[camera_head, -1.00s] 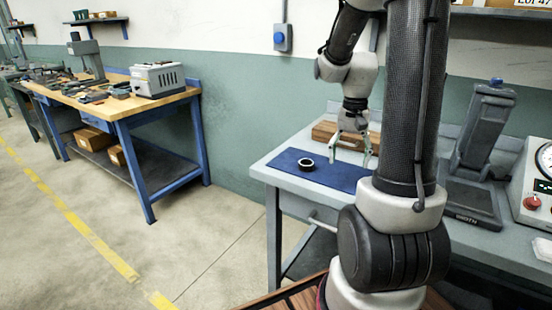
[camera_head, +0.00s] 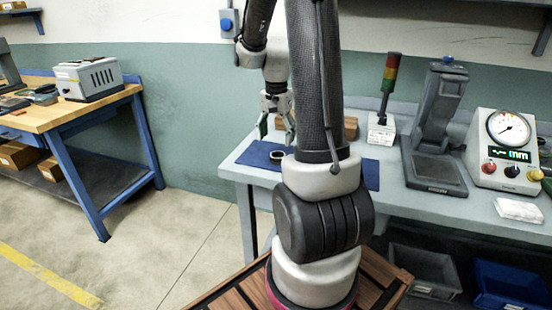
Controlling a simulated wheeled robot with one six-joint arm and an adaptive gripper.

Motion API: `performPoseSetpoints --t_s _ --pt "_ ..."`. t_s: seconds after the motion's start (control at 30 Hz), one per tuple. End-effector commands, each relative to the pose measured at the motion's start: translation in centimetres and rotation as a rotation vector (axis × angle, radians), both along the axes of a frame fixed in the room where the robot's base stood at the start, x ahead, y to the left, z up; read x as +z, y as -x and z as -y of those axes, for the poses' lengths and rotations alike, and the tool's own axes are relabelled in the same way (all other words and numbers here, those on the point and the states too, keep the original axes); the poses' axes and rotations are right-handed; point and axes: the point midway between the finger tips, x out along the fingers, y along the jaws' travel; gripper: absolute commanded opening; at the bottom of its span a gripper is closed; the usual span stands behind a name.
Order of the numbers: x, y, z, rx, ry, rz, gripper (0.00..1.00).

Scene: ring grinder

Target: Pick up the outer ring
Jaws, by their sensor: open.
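The outer ring (camera_head: 277,155) is a small dark ring with a lighter inside. It lies flat on a blue mat (camera_head: 258,149) near the left end of the grey workbench. My gripper (camera_head: 276,137) points down with its fingers spread and nothing between them. Its fingertips appear just above and behind the ring in this view, apart from it. The exact height gap is hard to judge. My own arm hides part of the mat.
A wooden block (camera_head: 350,127) stands behind the mat. To the right are a signal light tower (camera_head: 389,75), a grey gauge stand (camera_head: 436,130) and a dial instrument (camera_head: 503,150). A white cloth (camera_head: 520,210) lies at the bench front. Open floor lies left.

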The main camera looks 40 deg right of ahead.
Motion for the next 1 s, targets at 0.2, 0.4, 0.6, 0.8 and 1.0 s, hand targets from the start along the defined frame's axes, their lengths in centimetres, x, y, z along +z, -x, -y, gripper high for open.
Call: performPoseSetpoints --t_s 0.2,0.4,0.6,0.8,1.0 --pt "-2.9 0.5 -0.1 0.001 -0.001 -0.004 0.71" --pt "-5.9 0.7 -0.2 0.001 -0.001 -0.004 0.71" --pt "-6.5 0.6 -0.2 0.002 0.0 0.0 0.71" --pt "-6.5 0.6 -0.2 0.002 0.0 0.0 0.55" --pt "-6.5 0.6 -0.2 0.002 0.0 0.0 0.19"
